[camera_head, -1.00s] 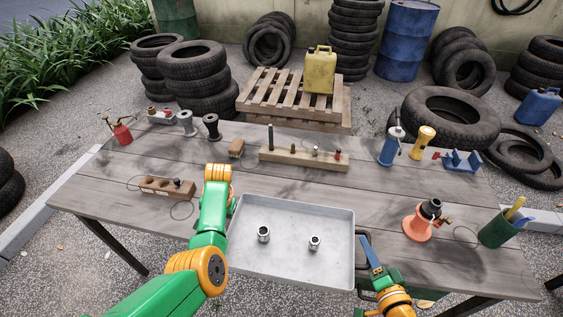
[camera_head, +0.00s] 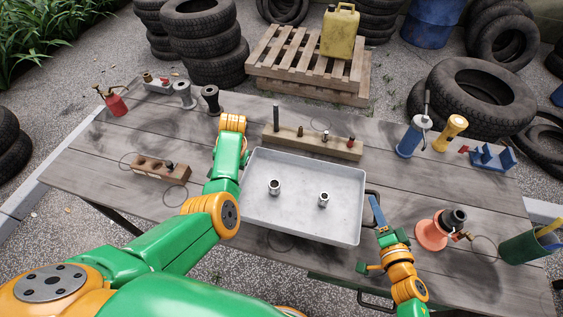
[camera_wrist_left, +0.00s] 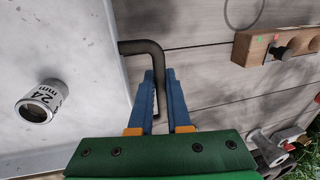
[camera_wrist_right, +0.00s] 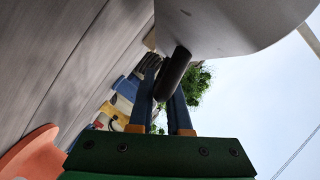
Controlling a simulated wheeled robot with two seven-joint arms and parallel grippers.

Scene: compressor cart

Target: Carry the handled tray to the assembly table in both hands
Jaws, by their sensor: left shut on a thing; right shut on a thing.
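The grey handled tray (camera_head: 300,224) is over the front middle of the wooden assembly table (camera_head: 455,190). I cannot tell whether it touches the tabletop. Two metal sockets (camera_head: 274,187) (camera_head: 324,200) are inside it; one reads 24 mm in the left wrist view (camera_wrist_left: 42,101). My left gripper (camera_wrist_left: 160,88) is shut on the dark bar handle (camera_wrist_left: 143,47) at the tray's left end; my arm hides it in the head view. My right gripper (camera_head: 377,212) is shut on the right handle (camera_wrist_right: 176,66), beside the tray's right wall.
A wooden block with pegs (camera_head: 300,141) lies just behind the tray. A holed wooden block (camera_head: 158,171) is to the left. An orange-based part (camera_head: 432,234) and a green cup (camera_head: 527,246) stand right of my right gripper. A blue bottle (camera_head: 410,140) stands at back right.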

